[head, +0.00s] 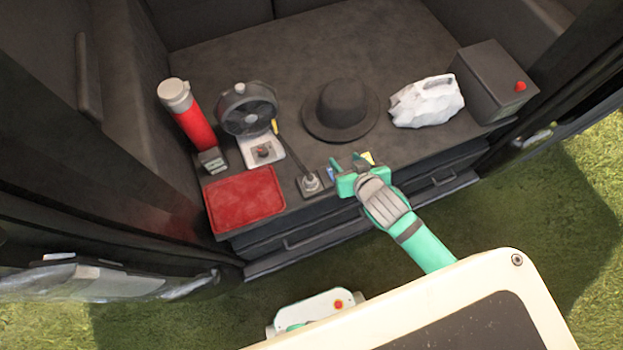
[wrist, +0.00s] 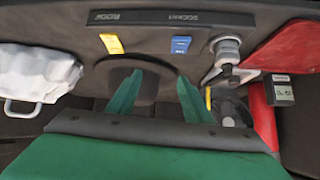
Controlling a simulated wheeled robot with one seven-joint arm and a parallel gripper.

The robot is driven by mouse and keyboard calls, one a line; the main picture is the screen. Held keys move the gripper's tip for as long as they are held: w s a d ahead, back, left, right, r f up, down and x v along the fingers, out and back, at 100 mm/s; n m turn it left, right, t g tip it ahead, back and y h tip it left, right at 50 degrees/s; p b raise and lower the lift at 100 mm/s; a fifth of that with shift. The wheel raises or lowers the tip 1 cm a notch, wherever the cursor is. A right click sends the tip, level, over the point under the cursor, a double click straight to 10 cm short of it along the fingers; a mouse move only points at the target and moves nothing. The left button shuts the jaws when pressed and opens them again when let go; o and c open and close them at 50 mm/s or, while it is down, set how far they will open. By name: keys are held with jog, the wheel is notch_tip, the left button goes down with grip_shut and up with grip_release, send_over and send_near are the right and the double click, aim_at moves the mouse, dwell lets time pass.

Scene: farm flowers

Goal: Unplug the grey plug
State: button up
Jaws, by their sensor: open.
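A grey round piece that looks like the plug (head: 310,183) sits on a small square plate near the shelf's front edge, just right of the red tray. A dark rod or cable with a yellow end runs from it toward the fan. In the wrist view the grey plug (wrist: 228,52) is at the upper right, beside the right finger and apart from it. My gripper (head: 347,162) is open and empty over the front edge, right of the plug. Both fingers also show in the wrist view (wrist: 160,79), with nothing between the tips.
A blue tag (wrist: 181,44) and a yellow tag (wrist: 111,43) lie near a labelled black strip (wrist: 170,18). A red tray (head: 245,200), red flask (head: 190,122), fan (head: 247,108), black hat (head: 341,108), white bag (head: 427,101) and dark box (head: 493,82) stand around.

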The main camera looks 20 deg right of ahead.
aim_at(310, 177)
jog(key=shift+w+a+f+g, duration=0.1)
jog(key=shift+w+a+g, duration=0.35)
jog(key=shift+w+g, duration=0.15)
jog(key=shift+w+a+f+g, duration=0.1)
jog(key=shift+w+a+g, duration=0.3)
jog(key=shift+w+g, duration=0.2)
jog(key=a+g, duration=0.2)
jog(key=a, duration=0.1)
jog(key=shift+w+r+y, duration=0.2)
jog(key=shift+r+y, duration=0.1)
jog(key=shift+r, duration=0.1)
jog(key=a+r+g, duration=0.1)
jog(key=s+a+r+n+g, duration=0.1)
jog(key=a+g, duration=0.1)
jog(key=s+a+r+g, duration=0.1)
jog(key=a, duration=0.1)
jog(key=shift+a+r+n+g, duration=0.1)
jog(key=shift+r+n+g, duration=0.2)
jog(key=shift+r, duration=0.1)
jog(key=shift+s+a+r, duration=0.2)
jog(key=shift+r, duration=0.1)
jog(key=shift+f, duration=4.55)
jog(key=shift+c, duration=0.7)
